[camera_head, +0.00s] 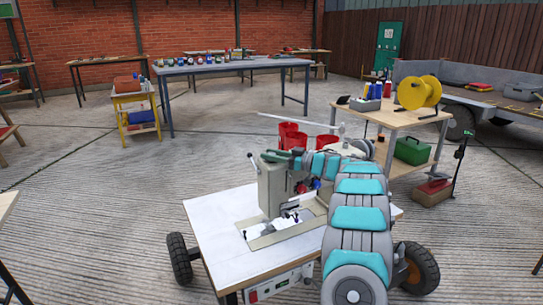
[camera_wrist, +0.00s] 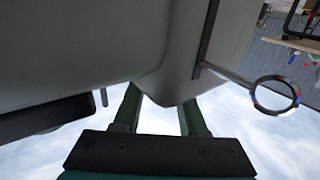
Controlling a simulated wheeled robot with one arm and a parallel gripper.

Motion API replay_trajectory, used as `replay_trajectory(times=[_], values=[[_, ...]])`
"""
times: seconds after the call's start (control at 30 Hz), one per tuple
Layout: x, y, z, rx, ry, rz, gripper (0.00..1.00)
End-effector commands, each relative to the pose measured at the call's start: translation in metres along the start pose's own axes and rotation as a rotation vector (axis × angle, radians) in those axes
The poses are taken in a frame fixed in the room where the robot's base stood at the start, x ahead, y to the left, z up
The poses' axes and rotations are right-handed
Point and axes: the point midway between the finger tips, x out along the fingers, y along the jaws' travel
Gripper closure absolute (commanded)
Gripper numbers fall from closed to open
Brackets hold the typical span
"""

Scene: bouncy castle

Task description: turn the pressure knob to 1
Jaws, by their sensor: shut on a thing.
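A cream sewing machine (camera_head: 271,190) stands on a wheeled white-topped table. My gripper (camera_head: 272,156) is at the top of the machine's head, reached by my teal and grey arm from the right. In the wrist view my gripper's two dark green fingers (camera_wrist: 160,112) run up behind the pale machine body (camera_wrist: 90,45), which hides their tips. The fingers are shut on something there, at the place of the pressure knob. The knob itself is hidden, and its setting cannot be read.
A thin lever (camera_head: 253,165) sticks up left of the machine head. In the wrist view a rod with a ring (camera_wrist: 275,95) stands out right of the fingers. The white tabletop (camera_head: 215,215) is clear at left.

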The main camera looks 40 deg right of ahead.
Motion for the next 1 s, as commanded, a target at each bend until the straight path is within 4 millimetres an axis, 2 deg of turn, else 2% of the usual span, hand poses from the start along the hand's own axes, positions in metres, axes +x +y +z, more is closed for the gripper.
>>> replay_trajectory(times=[0.6, 0.63, 0.9, 1.0], values=[[0.0008, 0.0, -0.001, -0.001, 0.002, -0.027, 1.0], [0.0008, 0.0, -0.0011, -0.001, 0.002, -0.027, 0.58], [0.0005, 0.0001, -0.0006, -0.001, 0.001, -0.027, 0.29], [0.0004, 0.0001, -0.0005, -0.001, 0.001, -0.026, 0.29]])
